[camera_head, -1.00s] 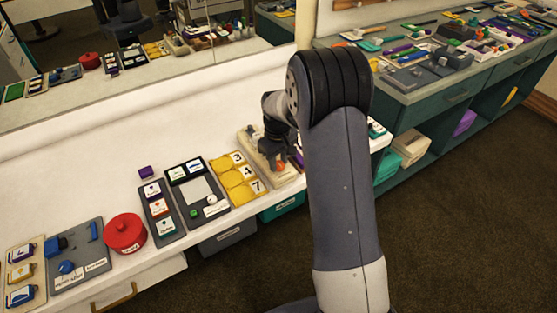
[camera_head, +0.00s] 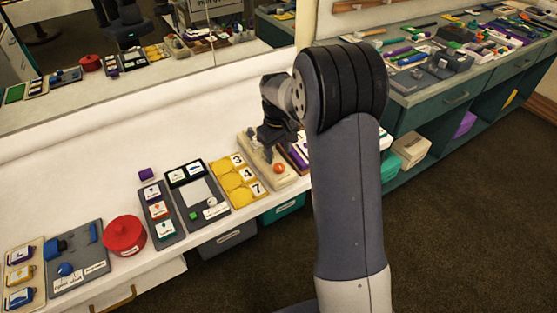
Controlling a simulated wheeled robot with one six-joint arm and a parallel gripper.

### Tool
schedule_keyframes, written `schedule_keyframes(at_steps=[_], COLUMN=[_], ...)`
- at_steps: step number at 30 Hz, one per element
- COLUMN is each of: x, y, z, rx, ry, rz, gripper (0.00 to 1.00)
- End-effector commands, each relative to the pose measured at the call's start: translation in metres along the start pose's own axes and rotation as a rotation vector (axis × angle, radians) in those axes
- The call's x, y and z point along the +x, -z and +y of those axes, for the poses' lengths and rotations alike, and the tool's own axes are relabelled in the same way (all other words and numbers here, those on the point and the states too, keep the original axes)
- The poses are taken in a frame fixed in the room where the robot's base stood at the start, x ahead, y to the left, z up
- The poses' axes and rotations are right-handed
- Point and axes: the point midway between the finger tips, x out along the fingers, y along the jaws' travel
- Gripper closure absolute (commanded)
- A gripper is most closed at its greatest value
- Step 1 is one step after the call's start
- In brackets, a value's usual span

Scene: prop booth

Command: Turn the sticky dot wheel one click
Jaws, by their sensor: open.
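My gripper (camera_head: 268,152) is open and points down over a beige board (camera_head: 287,181) with an orange-red ball (camera_head: 279,168) on it. Its fingertips are small and dark here, and I cannot tell whether they touch the board. No part is clearly labelled as the sticky dot wheel. A yellow board (camera_head: 219,173) with round yellow parts beside cards marked 3, 4 and 7 lies left of the gripper. A red round lidded thing (camera_head: 124,234) with a small label stands further left. Nothing shows between the fingers.
A grey tray (camera_head: 190,178) with a green cube, a card board (camera_head: 163,222) and a blue-knobbed board (camera_head: 80,262) line the white counter (camera_head: 80,195). A mirror stands behind. Purple-edged items (camera_head: 297,156) sit close right of the gripper, partly behind my arm.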

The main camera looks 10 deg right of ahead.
Motion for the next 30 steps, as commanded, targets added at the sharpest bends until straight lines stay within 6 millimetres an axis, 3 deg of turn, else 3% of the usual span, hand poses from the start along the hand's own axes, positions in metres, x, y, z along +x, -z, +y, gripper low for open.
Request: schedule_keyframes(at_steps=[6, 12, 23, 30], x=[-0.04, -0.054, -0.054, -0.029], y=[0.001, 0.0, 0.0, 0.0], z=[0.0, 0.0, 0.0, 0.0], rx=[0.0, 0.0, 0.0, 0.0], ry=[-0.001, 0.0, 0.001, 0.002], rz=[0.003, 0.0, -0.001, -0.004], gripper=[0.48, 0.48, 0.48, 0.48])
